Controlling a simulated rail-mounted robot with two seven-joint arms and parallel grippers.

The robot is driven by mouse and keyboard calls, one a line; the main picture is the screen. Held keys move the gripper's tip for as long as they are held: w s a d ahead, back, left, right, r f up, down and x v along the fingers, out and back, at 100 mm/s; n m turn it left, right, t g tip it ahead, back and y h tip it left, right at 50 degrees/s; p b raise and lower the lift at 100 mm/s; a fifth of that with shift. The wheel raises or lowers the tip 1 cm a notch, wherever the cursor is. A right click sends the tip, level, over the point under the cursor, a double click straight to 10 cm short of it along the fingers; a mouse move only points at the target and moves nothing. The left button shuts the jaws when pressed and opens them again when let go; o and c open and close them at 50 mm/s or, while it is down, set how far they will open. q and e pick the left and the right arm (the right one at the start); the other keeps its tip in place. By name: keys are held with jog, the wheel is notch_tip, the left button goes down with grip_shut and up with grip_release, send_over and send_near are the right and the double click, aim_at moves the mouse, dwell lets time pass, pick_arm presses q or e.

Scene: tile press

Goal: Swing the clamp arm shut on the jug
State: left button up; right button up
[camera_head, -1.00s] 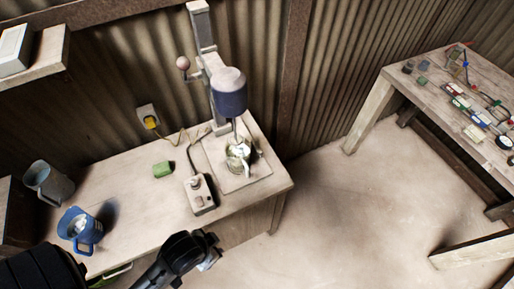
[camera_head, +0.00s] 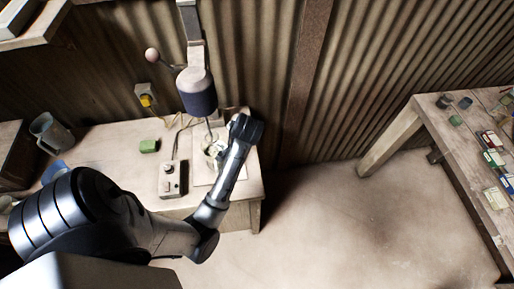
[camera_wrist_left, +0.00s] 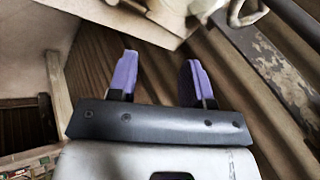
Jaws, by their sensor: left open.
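The jug (camera_head: 212,148) is a small shiny vessel on the base plate of the press, below the dark drill-like head (camera_head: 198,92). My left forearm and wrist cross in front of its right side in the head view. The clamp arm cannot be made out clearly there. My left gripper (camera_wrist_left: 156,75) shows in the left wrist view with two purple fingers apart and nothing between them. In the head view its fingers are hidden behind my wrist, right of the jug. A pale curved object (camera_wrist_left: 205,8) at the top of the wrist view is cut off; I cannot tell what it is.
A grey mug (camera_head: 50,134) stands further left. A corrugated wall (camera_head: 370,70) rises close behind. A second table (camera_head: 425,125) with small parts is at the right.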

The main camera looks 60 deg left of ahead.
pick_arm(q)
jog(key=w+r+m+g+h+p, duration=0.1)
jog(key=w+r+m+g+h, duration=0.1)
jog(key=w+g+h, duration=0.35)
jog(key=shift+h, duration=0.25)
jog(key=x, duration=0.9)
jog(key=b+x, duration=0.1)
jog(key=x, duration=0.3)
jog(key=shift+s+d+f, duration=0.2)
jog(key=shift+s+d, duration=0.05)
jog(key=shift+d, duration=0.15)
grip_shut()
